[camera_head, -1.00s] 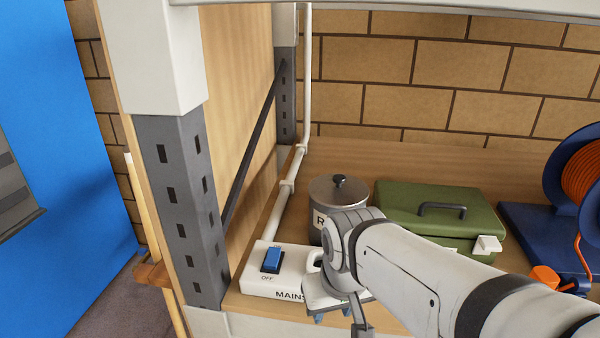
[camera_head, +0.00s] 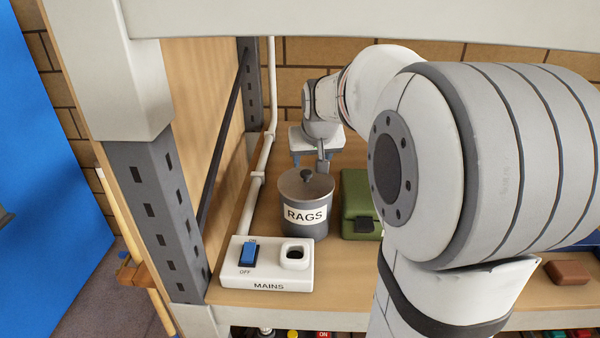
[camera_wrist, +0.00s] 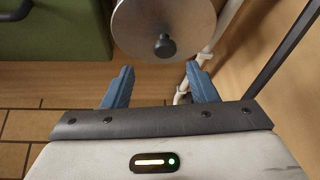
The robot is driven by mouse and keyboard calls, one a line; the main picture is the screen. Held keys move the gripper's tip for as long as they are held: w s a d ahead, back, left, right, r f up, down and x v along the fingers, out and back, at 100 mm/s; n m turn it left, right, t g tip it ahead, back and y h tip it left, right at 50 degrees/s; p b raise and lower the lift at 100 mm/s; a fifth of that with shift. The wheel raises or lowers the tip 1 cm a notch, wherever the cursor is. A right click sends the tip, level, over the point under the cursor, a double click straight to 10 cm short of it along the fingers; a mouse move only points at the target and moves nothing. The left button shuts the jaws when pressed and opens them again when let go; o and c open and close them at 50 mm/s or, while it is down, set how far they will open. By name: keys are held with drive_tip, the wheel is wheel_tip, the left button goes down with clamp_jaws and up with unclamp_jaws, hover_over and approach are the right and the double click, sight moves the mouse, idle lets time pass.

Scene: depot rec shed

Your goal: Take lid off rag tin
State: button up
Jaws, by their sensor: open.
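The rag tin (camera_head: 305,216), a grey can with a label reading RAGS, stands upright on the wooden shelf. Its round metal lid (camera_head: 290,187) is on it, with a dark knob (camera_head: 307,175) in the middle. In the wrist view the lid (camera_wrist: 140,30) and knob (camera_wrist: 165,46) show beyond my fingertips. My gripper (camera_head: 311,163) is behind and above the tin in the head view. In the wrist view my gripper (camera_wrist: 162,75) has its two blue fingers spread wide, empty, with the knob roughly centred between and ahead of them.
A white MAINS box (camera_head: 266,277) with a blue switch (camera_head: 248,254) stands in front of the tin. A green case (camera_head: 360,190) is close on the right, partly hidden by my arm. A white pipe (camera_head: 255,185) and shelf post (camera_head: 165,215) are left. A brown block (camera_head: 567,272) lies at right.

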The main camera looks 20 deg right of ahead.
sight(307, 172)
drive_tip(key=x, duration=0.1)
drive_tip(key=p+x, duration=0.1)
drive_tip(key=x, duration=0.3)
drive_tip(key=shift+s+a+f, duration=0.1)
drive_tip(key=shift+a+f, duration=0.2)
drive_tip(key=shift+s, duration=0.1)
drive_tip(key=c, duration=1)
drive_tip(key=shift+r, duration=0.1)
drive_tip(key=shift+c, duration=0.2)
